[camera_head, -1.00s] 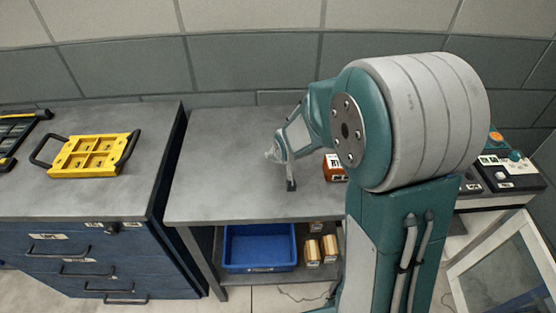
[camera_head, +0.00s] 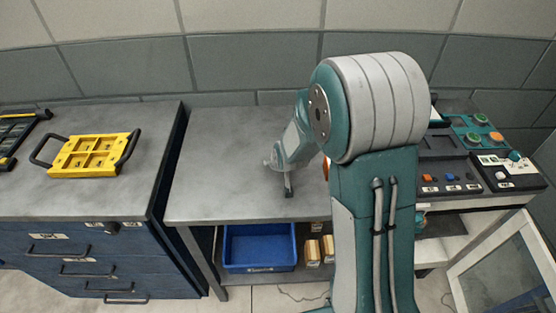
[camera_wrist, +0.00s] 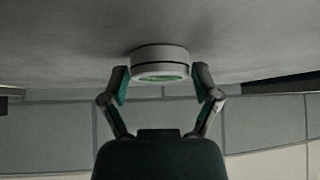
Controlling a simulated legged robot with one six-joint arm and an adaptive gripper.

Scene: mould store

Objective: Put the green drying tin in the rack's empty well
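The drying tin (camera_wrist: 160,56) shows in the wrist view as a low, round, whitish tin with a dark band and a green face. It lies between the fingertips of my gripper (camera_wrist: 160,78), with a fingertip close against each side. I cannot tell whether the pads press on it or whether it touches the bench. In the head view my gripper (camera_head: 285,178) is low over the middle bench, and I cannot make out the tin there. The yellow rack (camera_head: 62,166), with several wells and black handles, sits on the left cabinet; what its wells hold is unclear.
A narrow gap separates the left cabinet (camera_head: 110,192) from the middle bench (camera_head: 225,190). A blue bin (camera_head: 259,266) and small wooden blocks (camera_head: 320,250) are on the shelf below. A control panel (camera_head: 470,180) stands right of my arm. The left half of the middle bench is clear.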

